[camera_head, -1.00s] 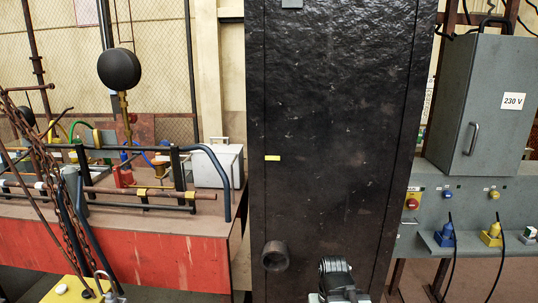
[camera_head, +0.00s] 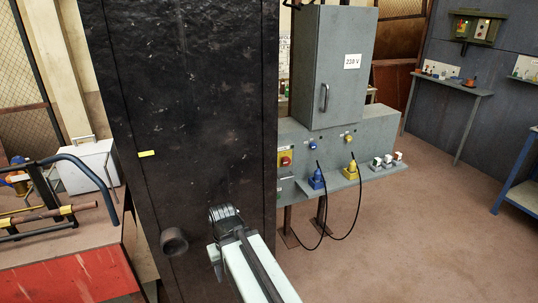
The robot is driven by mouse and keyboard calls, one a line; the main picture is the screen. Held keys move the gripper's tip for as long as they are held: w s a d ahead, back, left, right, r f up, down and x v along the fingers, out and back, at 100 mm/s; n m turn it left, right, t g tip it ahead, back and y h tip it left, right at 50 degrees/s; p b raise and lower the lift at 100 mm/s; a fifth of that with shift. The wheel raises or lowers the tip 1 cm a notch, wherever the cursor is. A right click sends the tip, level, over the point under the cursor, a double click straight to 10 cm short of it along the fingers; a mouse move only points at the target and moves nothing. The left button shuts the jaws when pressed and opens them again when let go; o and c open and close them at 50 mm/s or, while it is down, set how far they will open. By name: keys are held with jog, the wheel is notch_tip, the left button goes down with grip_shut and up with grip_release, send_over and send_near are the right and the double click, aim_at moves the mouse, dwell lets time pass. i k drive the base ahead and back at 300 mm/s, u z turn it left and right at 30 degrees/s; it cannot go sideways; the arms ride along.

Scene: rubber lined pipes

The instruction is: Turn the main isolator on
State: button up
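The likely main isolator is a red rotary knob on a yellow plate (camera_head: 285,158), at the left end of a grey panel under a grey cabinet marked 230 V (camera_head: 337,75). It is small in view, and I cannot tell which way the knob is turned. My arm shows at the bottom centre, with a pale link and a dark ribbed joint in front of the black cabinet. No gripper fingers can be made out. The isolator is to the right of and beyond the visible part of my arm, clear of it.
A tall black cabinet (camera_head: 185,110) with a round dark knob (camera_head: 174,241) stands close in front. Blue (camera_head: 316,179) and yellow (camera_head: 352,172) plugs with black cables sit on the panel's ledge. Open brown floor (camera_head: 420,235) lies right; a red-sided bench (camera_head: 75,280) stands left.

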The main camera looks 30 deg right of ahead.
aim_at(286, 160)
jog(key=u, duration=1.9)
jog(key=k, duration=1.8)
jog(key=z, duration=0.85)
jog(key=i, duration=1)
